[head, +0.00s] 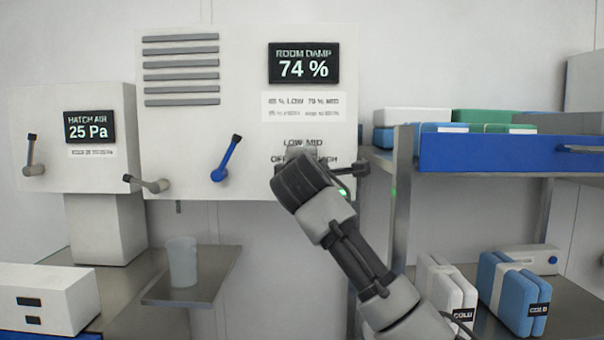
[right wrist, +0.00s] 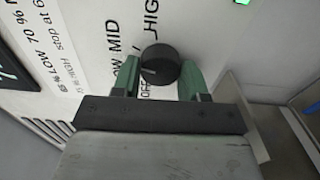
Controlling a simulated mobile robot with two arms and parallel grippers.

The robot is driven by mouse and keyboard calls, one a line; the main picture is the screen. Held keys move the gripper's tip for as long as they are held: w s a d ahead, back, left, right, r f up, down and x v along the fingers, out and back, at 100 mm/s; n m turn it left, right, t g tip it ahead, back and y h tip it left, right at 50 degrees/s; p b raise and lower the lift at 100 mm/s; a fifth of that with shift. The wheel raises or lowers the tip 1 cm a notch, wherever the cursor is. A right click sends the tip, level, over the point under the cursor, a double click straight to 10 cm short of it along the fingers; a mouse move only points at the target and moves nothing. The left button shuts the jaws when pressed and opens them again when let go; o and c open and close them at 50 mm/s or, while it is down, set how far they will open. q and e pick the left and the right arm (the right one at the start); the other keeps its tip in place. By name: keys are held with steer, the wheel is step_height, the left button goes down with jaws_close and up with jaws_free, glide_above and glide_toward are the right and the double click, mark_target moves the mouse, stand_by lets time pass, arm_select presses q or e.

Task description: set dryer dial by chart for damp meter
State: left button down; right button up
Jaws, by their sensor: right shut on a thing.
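The damp meter (head: 304,64) reads 74 % on the white dryer cabinet. The printed chart (head: 303,106) hangs below it, with LOW and MID entries too blurred to read surely. The dial labels LOW and MID show below the chart; OFF and HIGH are partly covered. My right gripper (head: 318,170) hides the dial in the head view. In the right wrist view the round black dial (right wrist: 159,66) sits between the green fingers of my right gripper (right wrist: 160,78), shut on it. A faint line on the dial points left; its exact setting is unclear. My left gripper is out of view.
A blue lever (head: 227,158) and a grey lever (head: 147,184) stick out left of the dial. The hatch air meter (head: 90,125) reads 25 Pa. A cup (head: 181,261) stands on a small shelf. A rack with a blue drawer (head: 490,152) stands close on the right.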

steer(key=m+b, duration=0.1)
steer(key=m, duration=1.1)
steer(key=shift+f+m, duration=0.15)
steer(key=shift+m, duration=0.15)
stand_by(0.4)
steer(key=o, duration=0.9)
steer(key=shift+d, duration=0.1)
steer(key=shift+s, duration=0.1)
steer(key=s+b, duration=0.6)
steer(key=s, duration=0.4)
steer(key=shift+s, duration=0.3)
